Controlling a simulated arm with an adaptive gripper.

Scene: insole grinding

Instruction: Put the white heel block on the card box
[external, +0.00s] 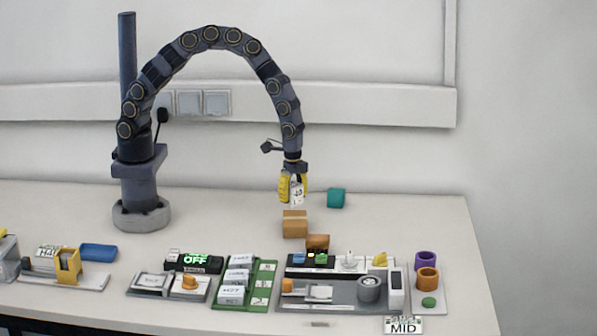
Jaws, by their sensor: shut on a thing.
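My gripper (293,190) with yellow fingers points down above the back middle of the table. It is shut on the white heel block (297,196), which has dark marks on its face. The fingers hide part of the block. The tan card box (294,226) stands on the table below the gripper in the picture. The held block appears just above the box's top, apart from it. The exact gap in depth cannot be told from this one view.
A teal block (336,198) lies right of the gripper. A green tray (245,283) and a grey fixture station (335,291) fill the front.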

